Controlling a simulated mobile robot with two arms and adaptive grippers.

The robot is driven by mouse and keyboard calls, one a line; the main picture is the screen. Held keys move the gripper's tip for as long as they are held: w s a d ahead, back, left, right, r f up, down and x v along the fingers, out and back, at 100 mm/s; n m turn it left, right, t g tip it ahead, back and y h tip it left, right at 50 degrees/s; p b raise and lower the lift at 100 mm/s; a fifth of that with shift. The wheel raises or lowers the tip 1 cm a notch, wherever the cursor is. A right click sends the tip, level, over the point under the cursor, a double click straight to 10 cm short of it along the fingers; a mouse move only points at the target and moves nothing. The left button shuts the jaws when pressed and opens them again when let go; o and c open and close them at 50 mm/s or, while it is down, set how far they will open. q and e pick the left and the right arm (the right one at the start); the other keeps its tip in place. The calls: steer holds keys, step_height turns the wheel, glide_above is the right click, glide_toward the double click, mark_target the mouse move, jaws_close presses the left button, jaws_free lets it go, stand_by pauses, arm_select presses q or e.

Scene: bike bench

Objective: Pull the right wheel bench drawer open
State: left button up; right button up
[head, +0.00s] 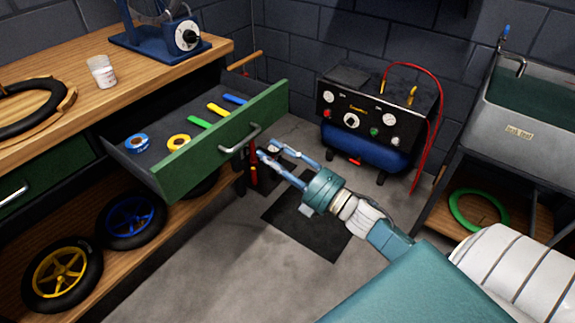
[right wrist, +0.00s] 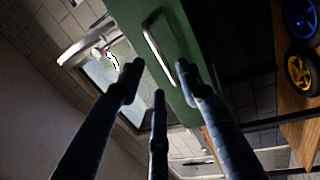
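The right wheel bench drawer (head: 222,141) has a green front and stands pulled out from the bench, its inside showing. Its metal bar handle (head: 240,138) also shows in the right wrist view (right wrist: 158,48). My right gripper (head: 268,150) is just in front of the handle, to its right in the head view. In the right wrist view its fingers (right wrist: 158,80) are spread apart, with the handle beyond and between the tips. No finger is closed on the handle; whether one touches it I cannot tell. My left gripper is not in view.
The drawer holds blue tape (head: 137,143), yellow tape (head: 179,142) and several coloured levers. Wheels (head: 62,273) sit on the shelf below. A compressor (head: 372,120) and a sink (head: 525,100) stand at the back and right.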

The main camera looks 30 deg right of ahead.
steer(key=v, duration=0.5)
steer(key=shift+s+d, duration=0.1)
steer(key=shift+s, duration=0.2)
